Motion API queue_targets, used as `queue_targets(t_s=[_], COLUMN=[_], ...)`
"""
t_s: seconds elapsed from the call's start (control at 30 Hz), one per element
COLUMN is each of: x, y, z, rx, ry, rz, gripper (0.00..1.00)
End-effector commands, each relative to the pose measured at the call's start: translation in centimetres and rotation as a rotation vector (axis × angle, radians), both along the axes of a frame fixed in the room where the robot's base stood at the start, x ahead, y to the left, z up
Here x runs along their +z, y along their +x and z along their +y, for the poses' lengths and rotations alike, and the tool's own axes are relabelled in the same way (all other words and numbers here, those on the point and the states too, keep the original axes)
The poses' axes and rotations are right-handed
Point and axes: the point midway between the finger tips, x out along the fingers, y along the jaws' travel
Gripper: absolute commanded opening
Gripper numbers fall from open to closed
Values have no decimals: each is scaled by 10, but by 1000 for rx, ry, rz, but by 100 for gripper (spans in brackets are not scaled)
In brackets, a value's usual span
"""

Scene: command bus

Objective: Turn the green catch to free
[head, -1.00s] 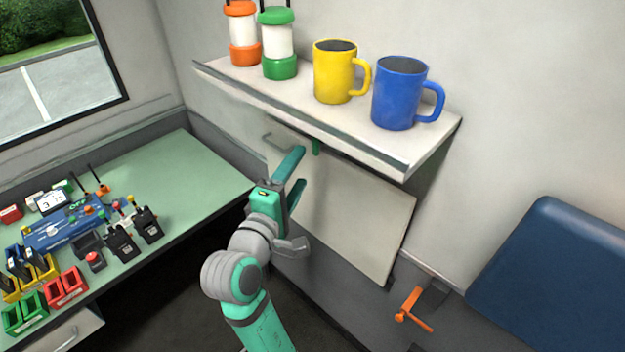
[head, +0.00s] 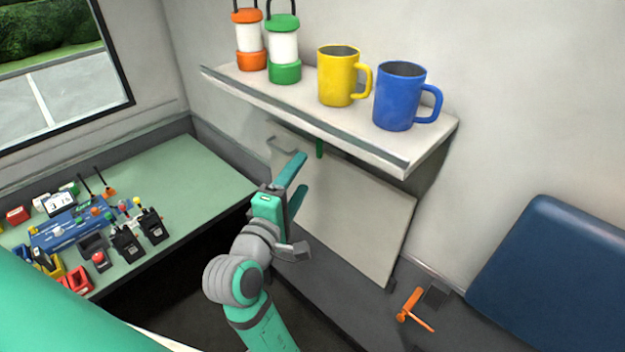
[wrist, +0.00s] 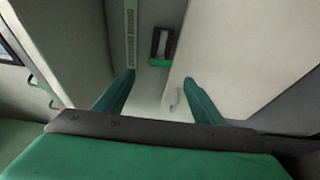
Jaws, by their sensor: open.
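The green catch (head: 319,149) is a small upright piece under the shelf, at the top edge of the pale hinged panel (head: 350,205). In the wrist view the catch (wrist: 159,63) shows ahead, green with a dark frame above it, beyond the fingertips and between their lines. My gripper (head: 301,173) is in front of the panel, to the lower left of the catch and apart from it. In the wrist view its two fingers (wrist: 158,90) are spread with nothing between them. The shelf partly hides the catch's top in the head view.
The shelf (head: 300,112) juts out above, bearing a yellow mug (head: 338,78), a blue mug (head: 398,97) and two lanterns. An orange latch (head: 410,304) is at the lower right near a blue seat back (head: 555,265). A cluttered green desk (head: 185,170) is at left.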

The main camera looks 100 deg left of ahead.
Motion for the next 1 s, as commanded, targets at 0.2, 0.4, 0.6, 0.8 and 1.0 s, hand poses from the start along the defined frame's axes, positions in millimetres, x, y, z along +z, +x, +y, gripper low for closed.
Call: queue_targets(t_s=[0.2, 0.4, 0.6, 0.8, 1.0], x=[0, 0, 0, -2, -30], y=[-6, -6, -6, -2, 49], z=[-2, -2, -2, -1, 8], rx=[11, 11, 11, 6, -66], ry=[0, 0, 0, -3, -18], rz=[0, 0, -1, 7, 127], gripper=[62, 62, 62, 62, 62])
